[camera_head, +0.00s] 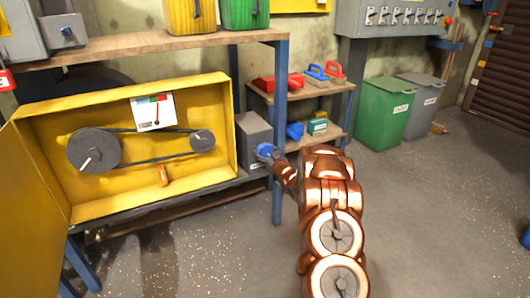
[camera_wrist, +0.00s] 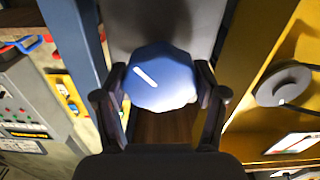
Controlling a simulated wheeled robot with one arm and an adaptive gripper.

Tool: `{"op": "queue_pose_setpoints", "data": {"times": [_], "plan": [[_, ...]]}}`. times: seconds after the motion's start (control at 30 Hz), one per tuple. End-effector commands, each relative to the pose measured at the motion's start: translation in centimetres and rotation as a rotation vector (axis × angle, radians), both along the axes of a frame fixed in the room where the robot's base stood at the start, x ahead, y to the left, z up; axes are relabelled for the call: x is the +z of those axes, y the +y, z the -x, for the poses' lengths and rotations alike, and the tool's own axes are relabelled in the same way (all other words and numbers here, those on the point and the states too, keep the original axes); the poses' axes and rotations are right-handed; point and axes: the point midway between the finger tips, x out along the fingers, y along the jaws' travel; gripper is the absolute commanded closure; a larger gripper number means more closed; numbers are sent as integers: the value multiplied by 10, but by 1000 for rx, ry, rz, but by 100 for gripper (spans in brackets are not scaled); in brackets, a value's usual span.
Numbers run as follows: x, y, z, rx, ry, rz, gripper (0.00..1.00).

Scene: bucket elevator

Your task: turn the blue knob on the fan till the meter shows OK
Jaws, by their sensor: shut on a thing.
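The blue knob (camera_head: 265,150) sits on the front of a grey box (camera_head: 254,128), at the right end of the yellow housing. In the wrist view the faceted blue knob (camera_wrist: 160,78) has a white line slanting from upper left to lower right. My gripper (camera_head: 272,157) is at the knob. In the wrist view my gripper (camera_wrist: 162,95) has one finger on each side of the knob and is shut on it. The meter (camera_head: 153,111) is a white plate with a coloured scale and a dark needle; its reading is too small to tell.
The open yellow housing (camera_head: 120,206) holds two grey pulleys joined by a belt, with a small orange handle (camera_head: 163,176) below. A blue shelf post (camera_head: 279,130) stands close to the right of the knob. Green and grey bins (camera_head: 384,112) stand farther right; floor in front is clear.

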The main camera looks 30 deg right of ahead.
Motion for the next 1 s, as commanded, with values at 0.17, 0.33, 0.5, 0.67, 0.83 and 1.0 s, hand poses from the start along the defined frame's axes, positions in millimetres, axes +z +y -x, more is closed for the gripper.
{"op": "queue_pose_setpoints", "data": {"times": [0.17,0.33,0.5,0.67,0.83,1.0], "plan": [[0,0,0,1,13,158,64],[0,0,0,0,24,303,64],[0,0,0,0,35,426,64],[-1,0,0,0,43,512,64],[0,1,0,1,48,571,64],[0,1,-1,2,51,599,64]]}}
